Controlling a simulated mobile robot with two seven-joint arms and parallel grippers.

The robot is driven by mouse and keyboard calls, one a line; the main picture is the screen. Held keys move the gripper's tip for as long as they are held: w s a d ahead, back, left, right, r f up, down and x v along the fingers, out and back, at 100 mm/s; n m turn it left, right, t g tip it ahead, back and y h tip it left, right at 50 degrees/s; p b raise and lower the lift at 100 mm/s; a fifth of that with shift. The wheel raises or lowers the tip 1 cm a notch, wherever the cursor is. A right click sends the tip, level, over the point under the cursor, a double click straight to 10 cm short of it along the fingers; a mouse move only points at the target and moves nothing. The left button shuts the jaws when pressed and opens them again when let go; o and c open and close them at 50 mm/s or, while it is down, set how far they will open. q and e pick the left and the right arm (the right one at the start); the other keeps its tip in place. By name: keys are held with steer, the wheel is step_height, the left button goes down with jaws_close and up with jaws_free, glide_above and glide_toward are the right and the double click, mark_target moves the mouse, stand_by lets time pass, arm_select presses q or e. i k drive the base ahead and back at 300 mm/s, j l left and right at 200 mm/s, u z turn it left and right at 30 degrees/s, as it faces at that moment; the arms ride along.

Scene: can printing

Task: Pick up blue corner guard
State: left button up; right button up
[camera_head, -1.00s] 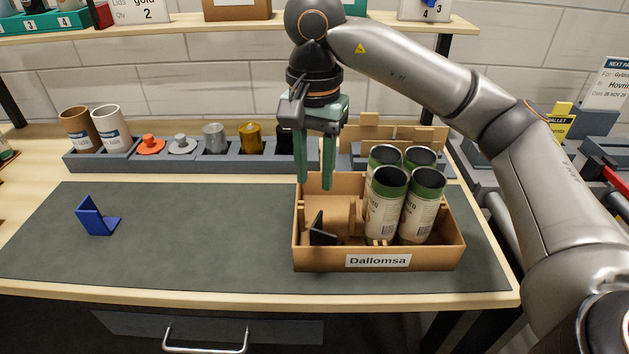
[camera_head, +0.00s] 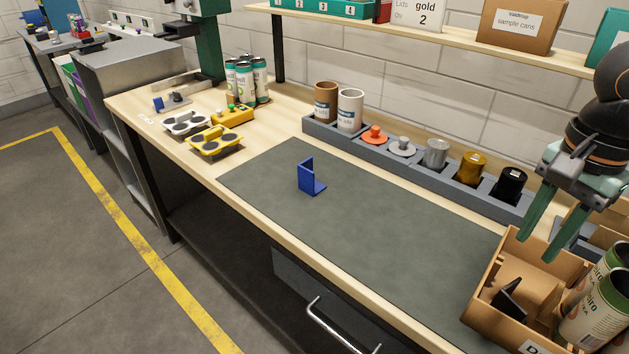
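The blue corner guard (camera_head: 310,178) stands on the grey mat (camera_head: 370,220), with one wall upright and one flat on the mat. Nothing touches it. My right gripper (camera_head: 543,238) is at the right edge of the head view, well to the right of the guard and above the cardboard box (camera_head: 482,296). Its two green fingers point down, spread apart with nothing between them. My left gripper does not show.
The box holds cans (camera_head: 598,312) and a black corner guard (camera_head: 510,300). A grey rack (camera_head: 420,172) with cups and lids runs along the mat's back. Yellow (camera_head: 214,142) and white (camera_head: 185,122) holders stand at left. The mat around the blue guard is clear.

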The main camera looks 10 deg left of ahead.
mark_target(307, 182)
steer(key=i+j+u, duration=0.3)
steer(key=j, duration=0.3)
steer(key=i+j+u, duration=0.3)
steer(key=i+j, duration=0.15)
steer(key=i, duration=0.1)
